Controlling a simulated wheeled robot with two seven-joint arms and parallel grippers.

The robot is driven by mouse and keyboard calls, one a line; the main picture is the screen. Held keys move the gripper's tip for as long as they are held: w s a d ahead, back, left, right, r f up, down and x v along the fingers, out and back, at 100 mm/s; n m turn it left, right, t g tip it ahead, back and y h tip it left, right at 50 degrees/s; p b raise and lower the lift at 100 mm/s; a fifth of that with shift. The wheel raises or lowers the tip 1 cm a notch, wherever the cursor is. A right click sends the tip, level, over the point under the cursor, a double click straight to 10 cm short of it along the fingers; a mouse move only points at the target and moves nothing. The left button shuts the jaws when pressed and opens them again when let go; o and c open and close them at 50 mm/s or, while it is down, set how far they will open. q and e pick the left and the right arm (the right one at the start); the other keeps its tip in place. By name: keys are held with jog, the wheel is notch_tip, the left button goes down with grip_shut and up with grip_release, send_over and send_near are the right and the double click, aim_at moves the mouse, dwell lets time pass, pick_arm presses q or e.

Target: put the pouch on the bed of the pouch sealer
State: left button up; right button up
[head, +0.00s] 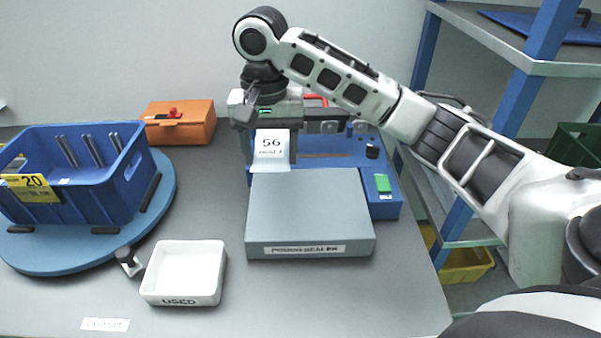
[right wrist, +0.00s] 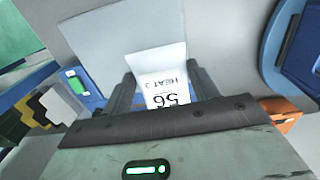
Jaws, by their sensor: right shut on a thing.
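The pouch (head: 271,153) is a small white packet printed with "56" and a smaller line of text. My right gripper (head: 273,132) is shut on it, and the pouch hangs down from the fingers. The pouch also shows between the fingers in the right wrist view (right wrist: 162,82). The pouch sealer has a flat grey bed (head: 310,212) with a "POUCH SEALER" label on its front, and a blue body (head: 345,147) behind. The pouch's lower edge overlaps the bed's back edge in the head view; I cannot tell whether they touch. My left gripper is out of view.
A white "USED" tray (head: 185,272) stands left of the bed. A blue crate (head: 85,190) sits on a round blue turntable (head: 163,197) at the left. An orange case (head: 195,127) stands at the back. A blue-framed shelf (head: 535,68) stands at the right.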

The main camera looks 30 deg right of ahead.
send_near(303, 188)
jog(key=shift+s+a+f, duration=0.1)
jog(key=shift+a+f, duration=0.1)
jog(key=shift+a, duration=0.3)
jog(key=shift+a+f, duration=0.2)
jog(key=shift+a, duration=0.25)
jog(key=shift+d+f, duration=0.35)
jog(key=shift+f, duration=0.15)
jog(key=f, duration=0.1)
jog(key=d+f+p, duration=0.1)
jog(key=f, duration=0.1)
jog(key=shift+d+f, duration=0.15)
jog(key=shift+f, duration=0.15)
jog(key=shift+w+f, duration=0.2)
jog(key=shift+f, duration=0.25)
jog(key=o, duration=1)
jog(key=shift+f, duration=0.1)
notch_tip(303, 188, up, 12)
jog(key=shift+r+b, duration=0.15)
jog(key=shift+b, duration=0.15)
